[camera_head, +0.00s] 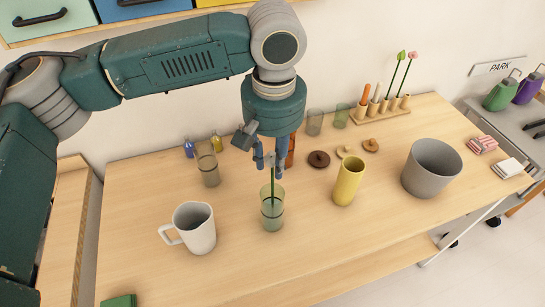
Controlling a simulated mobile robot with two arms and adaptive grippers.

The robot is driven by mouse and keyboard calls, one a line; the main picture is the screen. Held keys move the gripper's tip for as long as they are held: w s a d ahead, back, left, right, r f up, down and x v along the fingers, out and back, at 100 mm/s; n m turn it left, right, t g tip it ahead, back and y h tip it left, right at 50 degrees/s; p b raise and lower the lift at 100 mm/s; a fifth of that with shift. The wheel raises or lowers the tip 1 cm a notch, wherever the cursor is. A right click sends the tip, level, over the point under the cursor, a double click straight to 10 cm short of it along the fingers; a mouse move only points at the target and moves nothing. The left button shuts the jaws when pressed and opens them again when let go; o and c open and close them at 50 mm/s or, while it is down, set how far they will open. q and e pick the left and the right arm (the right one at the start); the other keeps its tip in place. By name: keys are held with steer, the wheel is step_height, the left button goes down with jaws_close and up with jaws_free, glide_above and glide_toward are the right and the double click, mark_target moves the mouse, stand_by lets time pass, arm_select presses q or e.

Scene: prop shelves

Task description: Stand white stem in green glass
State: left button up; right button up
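The green glass (272,216) stands upright near the middle of the table. A thin green stem (272,188) stands nearly upright with its lower part inside the glass. A small pale tip, apparently its white head, shows between the fingers of my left gripper (270,165). The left gripper points down just above the glass, its fingers on either side of the stem top. The fingers look spread apart, with a gap around the stem. My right gripper is out of view.
A pale mug (195,230) and brownish glass (208,168) stand left. A yellow cup (348,181) and grey pot (431,168) stand right. The front table is mostly clear.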

arm_select(q)
steer(key=shift+o, duration=1)
steer(key=shift+r, duration=0.2)
step_height(320, 180, up, 12)
steer(key=shift+s+f, duration=0.2)
steer(key=shift+s, duration=0.2)
